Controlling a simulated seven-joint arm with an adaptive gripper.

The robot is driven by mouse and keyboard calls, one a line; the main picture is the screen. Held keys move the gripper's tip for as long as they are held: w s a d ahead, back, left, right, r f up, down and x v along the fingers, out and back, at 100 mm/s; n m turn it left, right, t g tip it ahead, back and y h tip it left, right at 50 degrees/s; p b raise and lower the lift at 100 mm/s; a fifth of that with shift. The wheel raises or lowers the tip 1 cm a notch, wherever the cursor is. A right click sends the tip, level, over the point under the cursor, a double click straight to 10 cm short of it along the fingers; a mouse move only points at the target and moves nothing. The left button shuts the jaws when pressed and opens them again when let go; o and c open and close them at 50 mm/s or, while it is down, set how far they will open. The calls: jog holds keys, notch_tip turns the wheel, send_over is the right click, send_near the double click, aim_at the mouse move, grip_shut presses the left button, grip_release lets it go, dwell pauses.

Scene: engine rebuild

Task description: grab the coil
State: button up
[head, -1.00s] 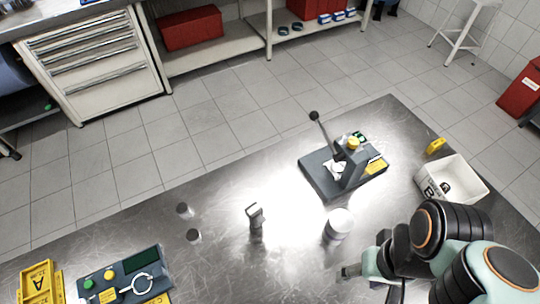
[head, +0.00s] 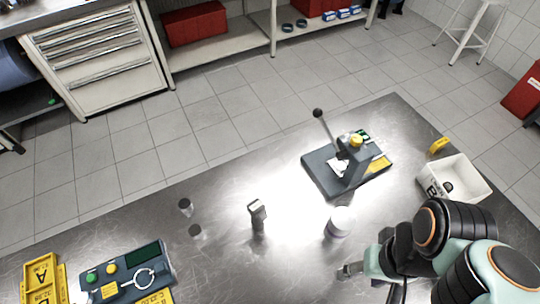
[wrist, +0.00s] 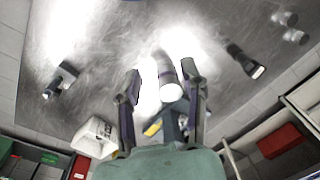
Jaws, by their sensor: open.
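A dark upright piece with a pale, angled top (head: 257,214) stands mid-table and may be the coil; it also shows in the wrist view, right of the fingers (wrist: 244,59). Another dark piece (wrist: 62,80) lies at left in the wrist view, out of sight in the head view; I cannot tell for sure which is the coil. My gripper (head: 350,270) is at the lower right of the head view, open and empty. In the wrist view, a white cylinder (wrist: 167,84) appears between its fingers (wrist: 160,72), but nothing is gripped.
The white cylinder (head: 338,224) stands near my gripper. A lever press (head: 318,178) and white bin B (head: 478,178) are farther back. Two small metal cylinders (head: 185,206) stand left. A tester panel (head: 112,288) and yellow tray A (head: 58,272) are front left.

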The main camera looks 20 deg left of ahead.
jog(key=o, duration=0.3)
